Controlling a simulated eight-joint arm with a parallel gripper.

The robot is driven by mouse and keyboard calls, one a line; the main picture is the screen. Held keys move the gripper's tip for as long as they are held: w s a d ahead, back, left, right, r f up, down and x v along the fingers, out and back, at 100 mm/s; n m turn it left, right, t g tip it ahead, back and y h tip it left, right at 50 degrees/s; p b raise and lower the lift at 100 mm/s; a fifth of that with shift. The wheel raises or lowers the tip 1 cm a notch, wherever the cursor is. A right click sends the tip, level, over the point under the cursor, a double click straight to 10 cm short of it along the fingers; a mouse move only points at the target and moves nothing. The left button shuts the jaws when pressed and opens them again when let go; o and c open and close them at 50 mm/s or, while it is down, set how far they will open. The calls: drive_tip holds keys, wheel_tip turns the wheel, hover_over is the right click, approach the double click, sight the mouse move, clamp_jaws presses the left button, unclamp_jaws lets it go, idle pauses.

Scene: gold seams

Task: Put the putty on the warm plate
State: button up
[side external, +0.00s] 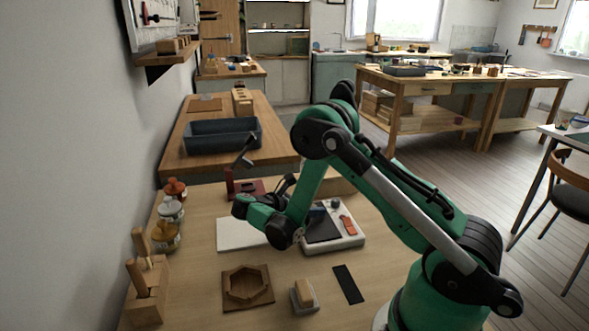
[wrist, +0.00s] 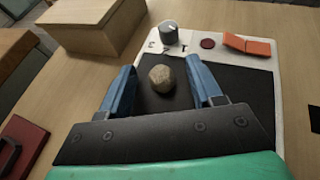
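In the wrist view, the putty is a small beige rounded lump (wrist: 161,78) that appears to rest on the dark top of the warm plate (wrist: 240,92). The warm plate has a white casing and also shows in the side view (side external: 347,243). My gripper (wrist: 161,66) is open, with one blue finger on each side of the putty and a visible gap to both. Nothing is held. In the side view my arm partly covers the plate, and I cannot make out the putty there.
The plate carries a grey knob (wrist: 168,32), a dark red button (wrist: 208,43) and an orange switch (wrist: 247,44). A wooden box (wrist: 95,22) stands beside it. Nearby are a white board (side external: 238,234), a hexagonal wooden tray (side external: 264,300), a black strip (side external: 348,284) and several jars (side external: 167,235).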

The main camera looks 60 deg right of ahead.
drive_tip(key=shift+a+r, duration=0.1)
drive_tip(key=shift+r, duration=0.15)
drive_tip(key=v, duration=0.6)
drive_tip(key=shift+w+a, duration=0.25)
drive_tip(key=shift+w+a+r, duration=0.15)
drive_tip(key=shift+a+r, duration=0.05)
drive_tip(key=shift+r, duration=0.1)
drive_tip(key=s+a+r+m+t+y, duration=0.5)
drive_tip(key=a+r+m+t+y, duration=0.3)
drive_tip(key=a+m+t+y, duration=0.4)
drive_tip(key=shift+a+m+y, duration=0.25)
drive_tip(key=shift+m+y, duration=0.05)
drive_tip(key=shift+m, duration=0.5)
